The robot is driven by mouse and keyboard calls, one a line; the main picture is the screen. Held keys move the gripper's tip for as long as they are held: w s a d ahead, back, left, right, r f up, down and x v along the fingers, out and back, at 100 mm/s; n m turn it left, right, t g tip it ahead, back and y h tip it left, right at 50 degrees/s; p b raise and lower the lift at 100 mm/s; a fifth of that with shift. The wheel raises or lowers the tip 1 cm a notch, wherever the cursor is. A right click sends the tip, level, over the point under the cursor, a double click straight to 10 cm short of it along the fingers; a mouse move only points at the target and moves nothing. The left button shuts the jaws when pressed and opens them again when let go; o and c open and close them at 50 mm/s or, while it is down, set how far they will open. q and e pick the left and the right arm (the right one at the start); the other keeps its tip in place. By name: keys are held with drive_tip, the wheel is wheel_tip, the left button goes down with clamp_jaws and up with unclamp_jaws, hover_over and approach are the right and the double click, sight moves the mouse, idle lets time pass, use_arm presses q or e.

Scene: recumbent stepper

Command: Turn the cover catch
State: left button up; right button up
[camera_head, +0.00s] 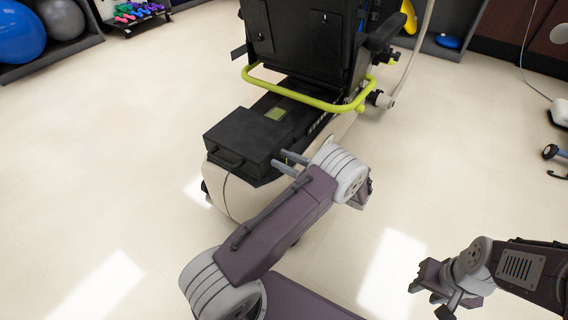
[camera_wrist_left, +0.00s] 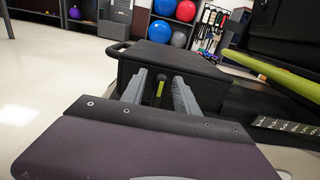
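The black box-shaped cover (camera_head: 248,137) sits at the rear of the stepper, with a handle on its near end. A small yellow-green catch (camera_wrist_left: 160,88) shows on the cover's side in the left wrist view, upright and between my left fingers. In the head view a sliver of the catch (camera_head: 289,161) shows beside the fingers. My left gripper (camera_head: 279,158) is open at the cover's right side, with one finger on each side of the catch in the wrist view (camera_wrist_left: 160,78). I cannot tell whether they touch it. My right gripper (camera_head: 430,297) appears open and empty, away from the stepper.
A yellow-green bar (camera_head: 300,95) curves behind the black seat (camera_head: 305,38), above the cover. A number scale (camera_wrist_left: 285,126) runs along the stepper's side. Exercise balls (camera_head: 20,34) and a dumbbell rack (camera_head: 138,14) stand at the back left.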

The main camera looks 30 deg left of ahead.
use_arm(q)
clamp_jaws()
drive_tip(key=shift+r, duration=0.1)
drive_tip(key=n+p, duration=0.2)
drive_tip(key=shift+s+n, duration=0.2)
drive_tip(key=shift+n, duration=0.2)
drive_tip(key=n+p, duration=0.1)
drive_tip(key=n, duration=0.2)
drive_tip(key=shift+s+n+p, duration=0.2)
drive_tip(key=shift+n+p, duration=0.1)
drive_tip(key=shift+p, duration=0.1)
drive_tip(key=n, duration=0.3)
drive_tip(key=f+n+p, duration=0.1)
drive_tip(key=n, duration=0.3)
drive_tip(key=n+p, duration=0.1)
drive_tip(key=n, duration=0.3)
drive_tip(key=shift+s+f, duration=0.3)
drive_tip(key=shift+n, duration=0.3)
